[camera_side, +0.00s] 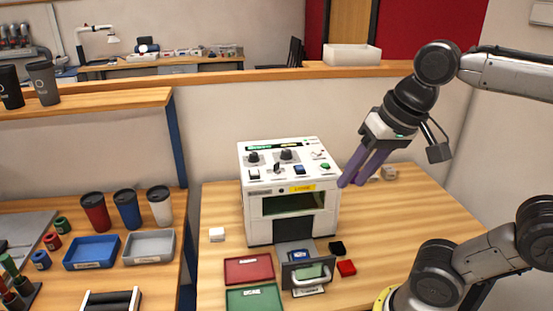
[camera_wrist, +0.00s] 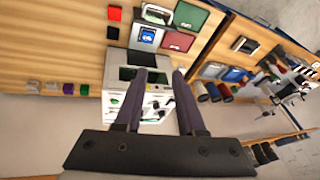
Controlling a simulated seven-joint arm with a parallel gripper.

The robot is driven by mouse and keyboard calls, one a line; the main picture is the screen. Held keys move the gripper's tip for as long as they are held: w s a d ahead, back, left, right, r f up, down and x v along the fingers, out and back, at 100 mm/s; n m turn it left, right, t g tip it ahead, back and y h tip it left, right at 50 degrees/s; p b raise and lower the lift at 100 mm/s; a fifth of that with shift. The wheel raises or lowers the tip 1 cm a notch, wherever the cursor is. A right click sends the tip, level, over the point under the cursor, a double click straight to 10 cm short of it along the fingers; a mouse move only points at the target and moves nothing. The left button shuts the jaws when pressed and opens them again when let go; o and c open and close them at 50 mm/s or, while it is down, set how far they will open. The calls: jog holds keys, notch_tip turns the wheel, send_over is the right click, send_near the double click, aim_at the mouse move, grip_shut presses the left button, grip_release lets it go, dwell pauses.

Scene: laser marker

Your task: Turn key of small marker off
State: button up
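The small marker (camera_side: 262,204) is a white box with a sloped control panel on top, standing on the wooden table; it also shows in the wrist view (camera_wrist: 146,57). Its panel carries black knobs (camera_side: 286,155), switches and a green button (camera_side: 325,167). I cannot tell for sure which control is the key or how it is turned. My gripper (camera_side: 352,184) has two purple fingers, apart and empty, pointing down beside the right side of the panel in the side view. In the wrist view my gripper (camera_wrist: 159,72) partly covers the marker and its panel.
Cups and trays stand on the left table.

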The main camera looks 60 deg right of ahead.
jog(key=w+d+r+m+g, duration=0.1)
jog(key=w+d+r+m, duration=0.1)
jog(key=w+r+m, duration=0.4)
jog(key=m+g, duration=0.4)
jog(key=m, duration=0.1)
send_over(277, 168)
jog(key=f, duration=1.5)
jog(key=shift+w+d+f, duration=0.15)
jog(key=shift+w+f, duration=0.05)
jog(key=shift+f, duration=0.1)
grip_shut()
